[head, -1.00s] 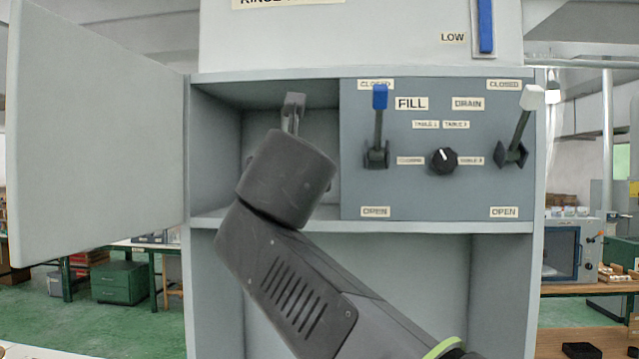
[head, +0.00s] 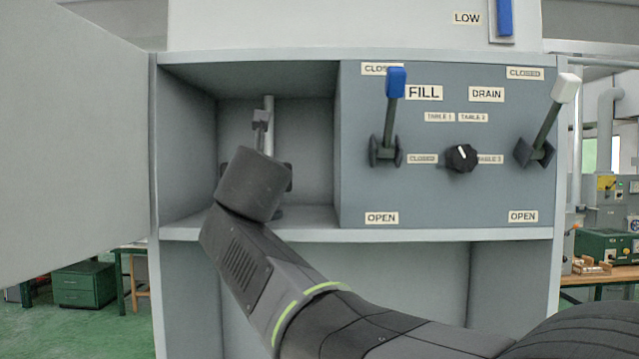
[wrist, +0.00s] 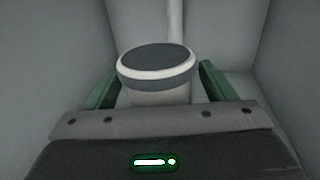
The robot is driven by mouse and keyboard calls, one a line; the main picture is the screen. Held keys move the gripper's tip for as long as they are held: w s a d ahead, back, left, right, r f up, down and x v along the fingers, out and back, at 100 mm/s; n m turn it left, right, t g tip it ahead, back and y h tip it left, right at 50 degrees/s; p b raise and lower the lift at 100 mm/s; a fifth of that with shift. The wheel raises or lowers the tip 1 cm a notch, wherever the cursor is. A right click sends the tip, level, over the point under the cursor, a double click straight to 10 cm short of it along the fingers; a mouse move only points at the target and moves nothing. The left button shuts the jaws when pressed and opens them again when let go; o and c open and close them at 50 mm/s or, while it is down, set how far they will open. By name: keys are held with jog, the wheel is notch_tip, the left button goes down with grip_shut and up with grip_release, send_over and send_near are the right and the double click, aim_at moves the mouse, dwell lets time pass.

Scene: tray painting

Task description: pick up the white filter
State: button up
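The filter (wrist: 157,66) stands upright in the wrist view, with a dark grey top, a white rim band and a pale body below. My gripper (wrist: 158,80) has its two green fingers on either side of the filter, with a narrow gap visible on each side. It looks open around the filter's body; the fingers' lower parts are hidden by the gripper's own housing. In the head view, my wrist reaches into the open compartment (head: 305,125) and hides the filter and the fingers.
A vertical pipe with a grey fitting (head: 262,119) stands behind my wrist. The compartment's walls and shelf edge (head: 400,235) are close around. On the right is a panel with a blue fill lever (head: 395,85), a knob (head: 461,158) and a white drain lever (head: 565,90). The open door (head: 75,150) is on the left.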

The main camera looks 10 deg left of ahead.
jog(key=c, duration=1.1)
jog(key=shift+o, duration=0.2)
jog(key=shift+r, duration=0.1)
jog(key=shift+s+r, duration=0.15)
jog(key=shift+r, duration=0.1)
notch_tip(320, 180, up, 7)
jog(key=p, duration=0.2)
jog(key=shift+s+p, duration=0.1)
jog(key=shift+p, duration=0.25)
jog(key=a+b+v, duration=0.1)
jog(key=b+v, duration=0.1)
jog(key=v, duration=0.7)
jog(key=s+a+b+v, duration=0.1)
jog(key=a+b+v, duration=0.1)
jog(key=v, duration=0.8)
jog(key=shift+s+f, duration=0.3)
jog(key=shift+s, duration=0.05)
